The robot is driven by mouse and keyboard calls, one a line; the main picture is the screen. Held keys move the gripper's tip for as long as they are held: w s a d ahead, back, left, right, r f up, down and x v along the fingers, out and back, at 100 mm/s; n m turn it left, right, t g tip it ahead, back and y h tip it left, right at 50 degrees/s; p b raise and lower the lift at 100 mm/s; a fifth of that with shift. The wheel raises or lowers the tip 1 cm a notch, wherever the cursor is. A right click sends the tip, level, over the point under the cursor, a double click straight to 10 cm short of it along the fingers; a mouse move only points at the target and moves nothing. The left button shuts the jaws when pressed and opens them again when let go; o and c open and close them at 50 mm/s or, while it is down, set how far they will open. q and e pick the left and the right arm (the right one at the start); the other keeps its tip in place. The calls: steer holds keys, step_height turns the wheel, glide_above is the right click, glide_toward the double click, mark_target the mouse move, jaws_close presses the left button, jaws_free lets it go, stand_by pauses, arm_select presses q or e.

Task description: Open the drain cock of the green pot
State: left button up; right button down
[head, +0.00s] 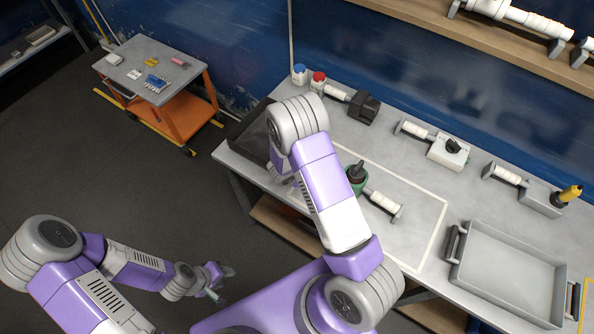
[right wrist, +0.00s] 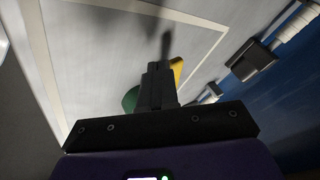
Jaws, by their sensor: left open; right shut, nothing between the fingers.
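The green pot (head: 357,186) stands on the workbench with a dark part on top, its left side hidden behind my right arm in the head view. A white ribbed piece (head: 383,202) lies just to its right. In the right wrist view, a bit of green (right wrist: 130,98) and a yellow piece (right wrist: 177,68) show on either side of my right gripper (right wrist: 160,68). Its dark fingers are together and empty; I cannot tell whether they touch the yellow piece. The drain cock cannot be made out for sure. My left gripper (head: 218,280) is open and empty, over the floor, away from the bench.
A grey tray (head: 508,315) sits at the right of the workbench (head: 425,185). Along the back stand red (head: 318,80) and blue (head: 299,74) capped containers, a black block (head: 364,107), a white switch box (head: 447,154) and a yellow-handled device (head: 567,196). An orange cart (head: 172,122) stands left.

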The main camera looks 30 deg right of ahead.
steer(key=shift+s+d+f, duration=0.15)
steer(key=shift+s+d, duration=0.05)
steer(key=shift+s+d+b, duration=0.3)
steer(key=shift+s+d, duration=0.1)
steer(key=shift+d, duration=0.1)
steer(key=shift+a, duration=0.1)
